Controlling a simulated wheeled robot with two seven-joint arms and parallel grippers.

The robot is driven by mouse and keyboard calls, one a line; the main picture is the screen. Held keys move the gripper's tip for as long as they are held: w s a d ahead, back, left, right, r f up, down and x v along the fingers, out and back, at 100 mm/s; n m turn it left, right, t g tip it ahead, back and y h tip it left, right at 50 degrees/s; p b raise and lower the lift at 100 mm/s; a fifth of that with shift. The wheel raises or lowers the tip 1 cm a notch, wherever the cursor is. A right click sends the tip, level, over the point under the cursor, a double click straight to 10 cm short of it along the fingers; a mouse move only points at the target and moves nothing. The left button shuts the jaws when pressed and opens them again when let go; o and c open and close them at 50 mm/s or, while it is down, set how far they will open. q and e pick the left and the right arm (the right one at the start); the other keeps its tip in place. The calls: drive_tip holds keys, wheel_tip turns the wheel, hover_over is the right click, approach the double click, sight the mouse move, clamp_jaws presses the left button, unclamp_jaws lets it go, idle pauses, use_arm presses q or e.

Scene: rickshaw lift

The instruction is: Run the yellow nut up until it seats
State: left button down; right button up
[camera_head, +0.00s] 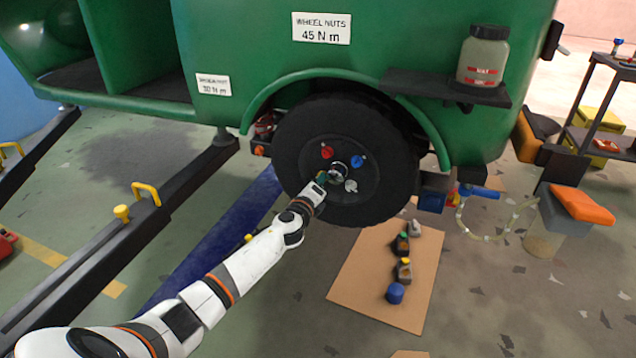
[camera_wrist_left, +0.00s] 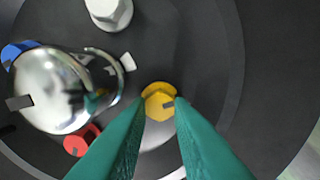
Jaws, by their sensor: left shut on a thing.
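The yellow nut (camera_wrist_left: 158,101) sits on the dark wheel disc in the left wrist view, with a dark mark on its face. My left gripper (camera_wrist_left: 160,108) has its two green fingers on either side of the nut and is shut on it. In the head view my left gripper (camera_head: 322,178) reaches the lower left of the hub on the black wheel (camera_head: 395,150) and hides the yellow nut. My right gripper is not in view.
Around the shiny hub (camera_wrist_left: 50,90) sit a red nut (camera_wrist_left: 82,140), a blue nut (camera_wrist_left: 18,52) and a silver nut (camera_wrist_left: 110,12). A cardboard sheet (camera_head: 360,280) with several small items lies below the wheel. The green body (camera_head: 260,50) overhangs the wheel; a ramp rail (camera_head: 110,240) stands left.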

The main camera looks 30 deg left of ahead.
use_arm(q)
drive_tip(key=shift+f, duration=0.15)
idle(0.3)
drive_tip(key=c, duration=1.3)
unclamp_jaws()
drive_tip(key=shift+s, duration=0.15)
